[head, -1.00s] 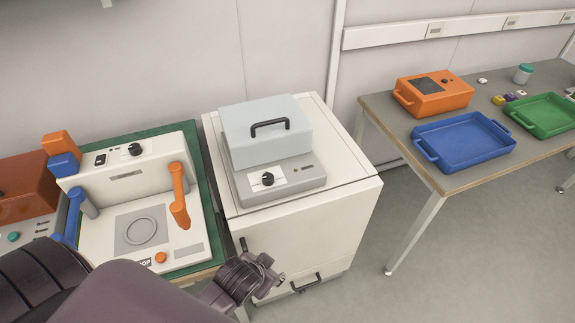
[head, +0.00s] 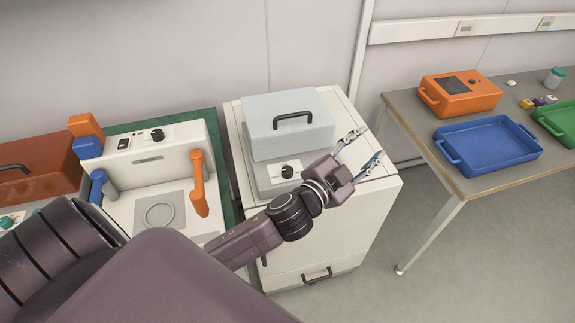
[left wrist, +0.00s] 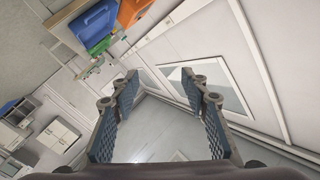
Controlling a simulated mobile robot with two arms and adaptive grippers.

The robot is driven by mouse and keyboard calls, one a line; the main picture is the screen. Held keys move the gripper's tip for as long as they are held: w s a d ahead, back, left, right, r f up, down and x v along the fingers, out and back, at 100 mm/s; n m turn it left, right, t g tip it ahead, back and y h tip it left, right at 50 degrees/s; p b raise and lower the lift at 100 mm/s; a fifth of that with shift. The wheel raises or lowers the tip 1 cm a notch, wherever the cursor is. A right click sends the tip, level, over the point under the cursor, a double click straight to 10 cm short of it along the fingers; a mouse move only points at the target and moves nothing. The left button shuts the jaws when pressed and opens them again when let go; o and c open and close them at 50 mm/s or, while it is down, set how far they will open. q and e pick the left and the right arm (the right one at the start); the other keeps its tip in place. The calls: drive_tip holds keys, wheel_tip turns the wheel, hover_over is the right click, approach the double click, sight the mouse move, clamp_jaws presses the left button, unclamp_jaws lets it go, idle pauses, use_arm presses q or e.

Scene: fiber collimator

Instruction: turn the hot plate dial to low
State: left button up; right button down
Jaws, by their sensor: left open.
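A black dial (head: 287,171) sits on the front panel of a grey unit (head: 265,183) on the white cabinet. My left forearm and wrist pass just in front of this panel and hide its right part. The dial's setting is too small to read. A second black dial (head: 157,135) is on the white unit at the left; I cannot tell from the pictures which unit is the hot plate. My left gripper (head: 364,146) is open and empty, right of the grey unit, above the cabinet top. Its open fingers also show in the left wrist view (left wrist: 160,82). My right gripper is not in view.
A pale box with a black handle (head: 293,120) stands on the grey unit. An orange upright handle (head: 198,180) rises from the white unit. The right table holds an orange box (head: 460,94) and a blue tray (head: 487,146). Floor is clear between cabinet and table.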

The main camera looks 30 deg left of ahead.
use_arm(q)
drive_tip(key=d+r+m+h, duration=0.7)
drive_tip(key=r, duration=0.1)
drive_tip(key=s+d+r+m+g+h, duration=0.2)
drive_tip(key=s+d+m+g+h, duration=0.2)
drive_tip(key=d+m+g+h, duration=0.6)
drive_tip(key=m+g+y, duration=0.7)
drive_tip(key=g+y, duration=0.1)
drive_tip(key=y, duration=1.2)
hover_over(287, 169)
wheel_tip(287, 169, down, 15)
drive_tip(key=shift+d+f, duration=0.1)
drive_tip(key=shift+f+p, duration=0.2)
drive_tip(key=shift+p, duration=0.15)
wheel_tip(287, 169, down, 6)
drive_tip(key=shift+f+p, duration=0.1)
drive_tip(key=shift+p, duration=0.8)
drive_tip(key=shift+f, duration=0.55)
